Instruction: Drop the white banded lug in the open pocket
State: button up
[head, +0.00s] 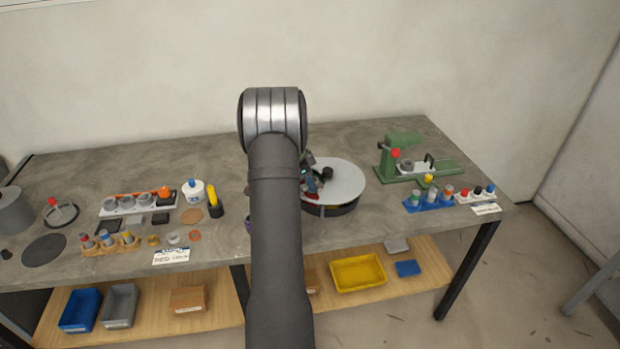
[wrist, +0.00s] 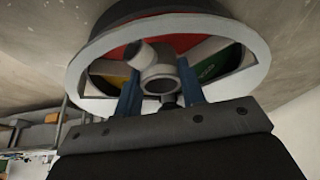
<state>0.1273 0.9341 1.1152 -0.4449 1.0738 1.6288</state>
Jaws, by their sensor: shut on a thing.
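In the wrist view, the two blue fingers of my gripper (wrist: 160,98) are shut on a pale grey-white, rounded piece (wrist: 157,70) with open round ends. It is likely the lug, but I cannot make out a band on it. The piece and fingertips show against a round grey-rimmed unit (wrist: 262,62) with red, yellow and green areas inside. I cannot tell which area is the open pocket, or whether the piece touches anything. In the head view, my arm hides most of the gripper and the left side of the round turntable (head: 343,178).
A green press-like fixture (head: 404,150) stands at the right, behind a blue holder (head: 428,203) of small parts. At the left are a white tray (head: 125,207) of grey parts, a white bottle (head: 193,190) and a yellow-topped black holder (head: 215,205). Bins lie on the lower shelf.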

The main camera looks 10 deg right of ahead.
dwell(0.3)
jog(key=o, duration=1.2)
jog(key=shift+o, duration=0.2)
notch_tip(320, 180, up, 9)
dwell(0.8)
jog(key=shift+f, duration=4.35)
